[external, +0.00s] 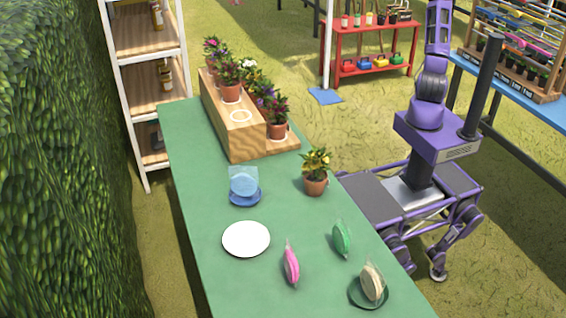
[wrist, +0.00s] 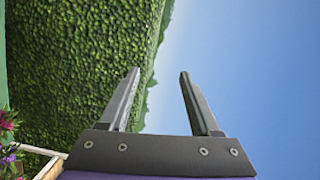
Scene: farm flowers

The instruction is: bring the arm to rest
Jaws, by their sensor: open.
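My gripper (wrist: 159,75) shows in the wrist view with its two fingers apart and nothing between them. Behind the fingers are the green hedge and blue sky. In the external view my purple arm rises upright from its base at the right of the table, and its upper end is cut off by the top edge, so the gripper is out of that picture. The arm is clear of the green table (external: 205,285) and touches nothing that shows.
On the table are a potted yellow flower (external: 315,172), a white plate (external: 246,239), a blue packet (external: 244,182) on a blue dish, pink (external: 291,265) and green (external: 341,238) packets, and a cream packet (external: 372,283) on a green dish. A wooden stepped stand (external: 248,138) holds several flowerpots.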

